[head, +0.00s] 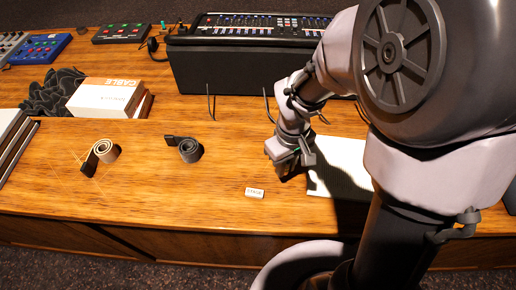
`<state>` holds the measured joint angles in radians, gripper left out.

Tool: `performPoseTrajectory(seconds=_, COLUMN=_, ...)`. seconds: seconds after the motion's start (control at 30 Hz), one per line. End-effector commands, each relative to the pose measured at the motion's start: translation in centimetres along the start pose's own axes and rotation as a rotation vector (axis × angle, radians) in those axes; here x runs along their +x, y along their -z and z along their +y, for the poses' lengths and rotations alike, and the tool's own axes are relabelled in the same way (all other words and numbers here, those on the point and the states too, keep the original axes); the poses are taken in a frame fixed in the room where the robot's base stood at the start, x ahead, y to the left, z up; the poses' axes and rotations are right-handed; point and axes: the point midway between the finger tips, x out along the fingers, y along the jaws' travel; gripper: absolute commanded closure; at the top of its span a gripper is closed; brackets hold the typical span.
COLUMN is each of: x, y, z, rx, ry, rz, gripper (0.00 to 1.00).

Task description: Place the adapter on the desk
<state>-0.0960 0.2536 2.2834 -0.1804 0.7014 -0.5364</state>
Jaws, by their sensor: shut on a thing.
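My gripper (288,162) is low over the front part of the wooden desk (215,220), left of a white sheet. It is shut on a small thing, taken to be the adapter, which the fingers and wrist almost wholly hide. I cannot tell whether the held thing touches the desk. A small white label with dark lettering (254,193) lies on the desk just left of and nearer than the gripper.
A mixing console (250,28) stands on a dark raised block (235,72) at the back. A white box marked CABLE (105,98) sits beside dark foam (52,92). The white sheet (340,165) is partly behind my arm.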

Motion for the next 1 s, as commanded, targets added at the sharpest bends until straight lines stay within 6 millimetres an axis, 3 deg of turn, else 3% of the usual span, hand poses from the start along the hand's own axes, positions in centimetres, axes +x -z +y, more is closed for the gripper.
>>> performPoseTrajectory(seconds=0.1, x=0.4, y=2.8, z=-1.3, rx=-0.002, ry=0.0, rz=-0.001, gripper=1.0)
performPoseTrajectory(seconds=0.33, x=0.7, y=5.5, z=-2.6, rx=-0.001, ry=0.0, rz=0.0, gripper=1.0)
performPoseTrajectory(seconds=0.43, x=3.5, y=5.2, z=-2.5, rx=0.002, ry=0.001, rz=-0.004, gripper=1.0)
performPoseTrajectory(seconds=0.5, x=4.3, y=5.3, z=-2.4, rx=0.002, ry=0.0, rz=-0.002, gripper=1.0)
performPoseTrajectory(seconds=0.83, x=4.5, y=5.2, z=-2.4, rx=0.002, ry=0.0, rz=0.0, gripper=1.0)
performPoseTrajectory(seconds=0.87, x=4.5, y=5.2, z=-2.4, rx=0.002, ry=0.0, rz=0.0, gripper=0.77)
performPoseTrajectory(seconds=0.93, x=4.4, y=5.2, z=-2.4, rx=0.002, ry=0.0, rz=0.0, gripper=0.63)
performPoseTrajectory(seconds=1.0, x=4.4, y=5.2, z=-2.4, rx=0.002, ry=0.0, rz=0.0, gripper=0.59)
